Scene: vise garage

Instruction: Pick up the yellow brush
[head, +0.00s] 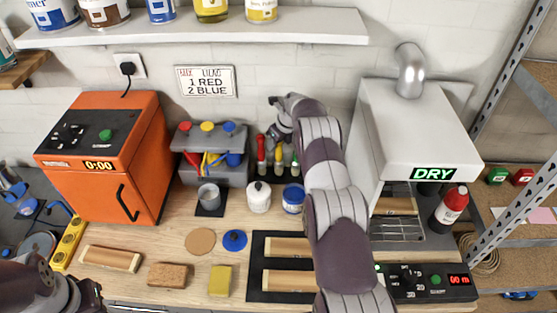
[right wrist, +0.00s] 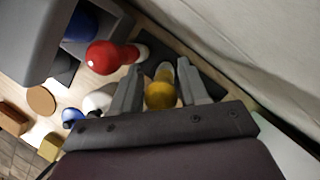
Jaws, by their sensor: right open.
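The yellow brush (right wrist: 160,93) stands upright, seen from above in the right wrist view with its rounded yellow handle end up. In the head view the right gripper (head: 279,130) is above the row. My left gripper (head: 88,294) is at the lower left edge; its fingers are unclear.
The red-handled brush (right wrist: 105,55) is close to my right gripper's left finger. A grey tool holder (head: 215,170) stands left of the row. A white jar (head: 258,197) and blue tin (head: 293,198) stand in front. The wall is close behind.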

